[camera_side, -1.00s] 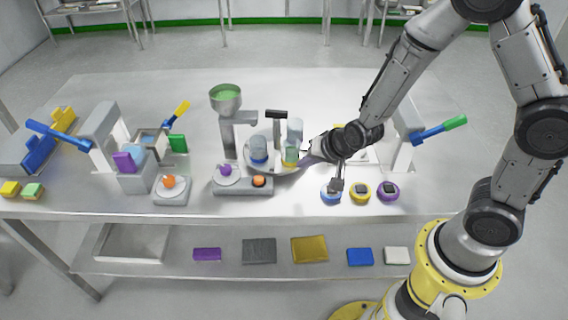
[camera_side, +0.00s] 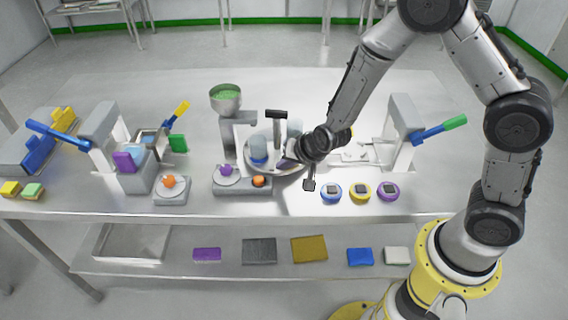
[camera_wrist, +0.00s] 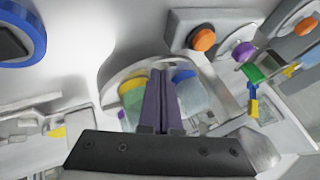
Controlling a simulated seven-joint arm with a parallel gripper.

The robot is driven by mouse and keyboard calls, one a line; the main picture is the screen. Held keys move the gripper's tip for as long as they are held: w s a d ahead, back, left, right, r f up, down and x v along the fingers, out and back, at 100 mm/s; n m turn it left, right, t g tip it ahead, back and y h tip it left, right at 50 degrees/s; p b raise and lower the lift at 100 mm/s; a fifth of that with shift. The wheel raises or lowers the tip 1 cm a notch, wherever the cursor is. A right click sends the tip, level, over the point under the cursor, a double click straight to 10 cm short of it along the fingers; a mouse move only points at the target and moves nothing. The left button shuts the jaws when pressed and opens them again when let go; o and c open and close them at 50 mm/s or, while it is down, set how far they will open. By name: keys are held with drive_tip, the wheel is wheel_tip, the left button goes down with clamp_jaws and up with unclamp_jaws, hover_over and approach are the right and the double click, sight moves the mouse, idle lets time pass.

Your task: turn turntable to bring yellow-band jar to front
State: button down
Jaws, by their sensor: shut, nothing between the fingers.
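The round grey turntable (camera_side: 262,168) stands mid-table with clear jars on it. The blue-band jar (camera_side: 258,150) is at its left side, and another clear jar (camera_side: 295,128) is at the back, its band hidden. My gripper (camera_side: 288,155) is low over the turntable's right front part and covers the yellow-band jar in the side view. In the wrist view the dark fingers of my gripper (camera_wrist: 161,78) are shut and empty. The yellow-band jar (camera_wrist: 133,100) is just left of them and the blue-band jar (camera_wrist: 188,92) just right; contact is unclear.
A post with a dark top (camera_side: 276,115) rises by the turntable. A grey stand with a green-filled bowl (camera_side: 226,98) is to its left. A button box (camera_side: 243,186) sits in front. Blue, yellow and purple round pieces (camera_side: 360,191) lie at front right.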

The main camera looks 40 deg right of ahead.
sight(253, 166)
drive_tip(key=shift+w+a, duration=0.55)
drive_tip(key=shift+a, duration=0.15)
idle(0.5)
drive_tip(key=shift+w+a, duration=0.85)
drive_tip(key=shift+w, duration=0.3)
drive_tip(key=shift+w+a, duration=0.35)
drive_tip(key=shift+w, duration=0.5)
drive_tip(key=shift+s, duration=0.1)
